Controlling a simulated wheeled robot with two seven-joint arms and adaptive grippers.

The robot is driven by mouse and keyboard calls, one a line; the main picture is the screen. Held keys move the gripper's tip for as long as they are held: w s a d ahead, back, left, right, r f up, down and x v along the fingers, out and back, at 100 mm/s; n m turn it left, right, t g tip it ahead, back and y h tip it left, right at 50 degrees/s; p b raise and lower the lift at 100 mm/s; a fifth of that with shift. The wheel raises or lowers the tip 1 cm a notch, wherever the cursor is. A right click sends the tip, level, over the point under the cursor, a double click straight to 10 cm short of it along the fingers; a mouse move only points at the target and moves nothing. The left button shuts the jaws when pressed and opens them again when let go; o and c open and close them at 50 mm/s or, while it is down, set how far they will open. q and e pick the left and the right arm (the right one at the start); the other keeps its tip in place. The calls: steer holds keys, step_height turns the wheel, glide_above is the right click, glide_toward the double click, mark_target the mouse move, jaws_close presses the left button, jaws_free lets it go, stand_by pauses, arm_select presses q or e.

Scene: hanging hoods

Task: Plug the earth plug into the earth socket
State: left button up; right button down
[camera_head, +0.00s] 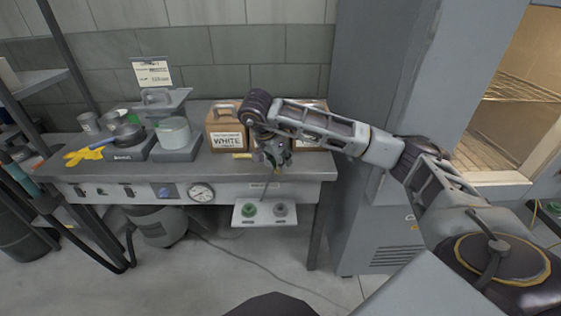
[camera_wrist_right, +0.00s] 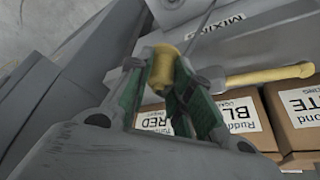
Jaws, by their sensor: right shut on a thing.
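My right gripper (camera_head: 273,158) is in front of the bench's front edge, above the small white socket plate. In the right wrist view its green-padded fingers (camera_wrist_right: 168,88) are shut on a yellow cylindrical plug (camera_wrist_right: 163,66), which appears to be the earth plug. A thin cable shows beyond it. The plate (camera_head: 264,222) holds a green socket (camera_head: 248,209) and a grey socket (camera_head: 280,209); I cannot read which is labelled earth. The plug is apart from both sockets. My left gripper is out of view.
Labelled cardboard boxes (camera_head: 226,135) stand on the bench (camera_head: 215,168) behind the gripper. A yellow-handled tool (camera_wrist_right: 270,75) lies near them. Yellow gloves (camera_head: 84,155), pots and a scale sit farther left. A tall grey cabinet (camera_head: 370,90) stands to the right. The floor below the plate is mostly clear.

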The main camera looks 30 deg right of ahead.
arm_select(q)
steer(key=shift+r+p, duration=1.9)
arm_select(e)
steer(key=shift+r, duration=2.35)
steer(key=shift+f, duration=0.1)
